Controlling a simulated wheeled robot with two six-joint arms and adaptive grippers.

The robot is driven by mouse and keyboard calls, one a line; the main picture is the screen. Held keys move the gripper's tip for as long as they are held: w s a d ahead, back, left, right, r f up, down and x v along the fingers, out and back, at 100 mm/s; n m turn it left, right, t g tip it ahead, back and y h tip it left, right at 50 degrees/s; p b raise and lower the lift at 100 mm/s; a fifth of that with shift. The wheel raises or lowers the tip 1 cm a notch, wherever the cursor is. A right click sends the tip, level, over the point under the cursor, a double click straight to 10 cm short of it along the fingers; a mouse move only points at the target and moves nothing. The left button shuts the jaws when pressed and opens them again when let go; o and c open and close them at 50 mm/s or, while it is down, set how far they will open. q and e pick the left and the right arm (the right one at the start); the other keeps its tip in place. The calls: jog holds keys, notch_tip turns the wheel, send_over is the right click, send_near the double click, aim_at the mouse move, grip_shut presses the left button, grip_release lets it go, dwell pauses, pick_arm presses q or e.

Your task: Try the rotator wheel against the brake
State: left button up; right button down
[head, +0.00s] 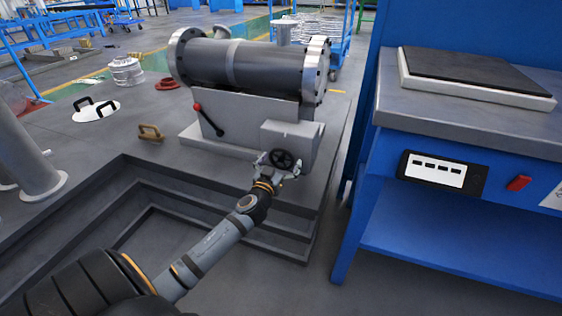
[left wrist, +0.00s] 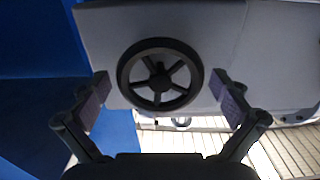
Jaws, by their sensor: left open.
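The rotator wheel (head: 283,159) is a black spoked handwheel on the grey box at the stand's front right. In the left wrist view the wheel (left wrist: 143,49) faces me, with its rim and several spokes clear. My left gripper (head: 276,165) is at the wheel. Its fingers (left wrist: 160,87) are open, one on each side of the rim, with gaps showing; I see no grip. A lever with a red knob (head: 197,106), seemingly the brake, leans up-left on the stand's front. The grey flanged shell (head: 258,66) lies horizontally on the stand (head: 240,122). My right gripper is not in view.
A stepped pit (head: 170,205) lies in front of the stand. A blue workbench (head: 480,125) with a dark pad stands close on the right. A brown handle (head: 150,132) and a white two-handled plate (head: 96,111) lie on the floor at left.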

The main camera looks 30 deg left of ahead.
pick_arm(q)
jog(key=b+v, duration=0.1)
jog(key=v, duration=0.3)
jog(key=shift+f, duration=0.1)
jog(key=v, duration=0.2)
jog(key=shift+s+d, duration=0.15)
jog(key=shift+s, duration=0.1)
dwell(0.3)
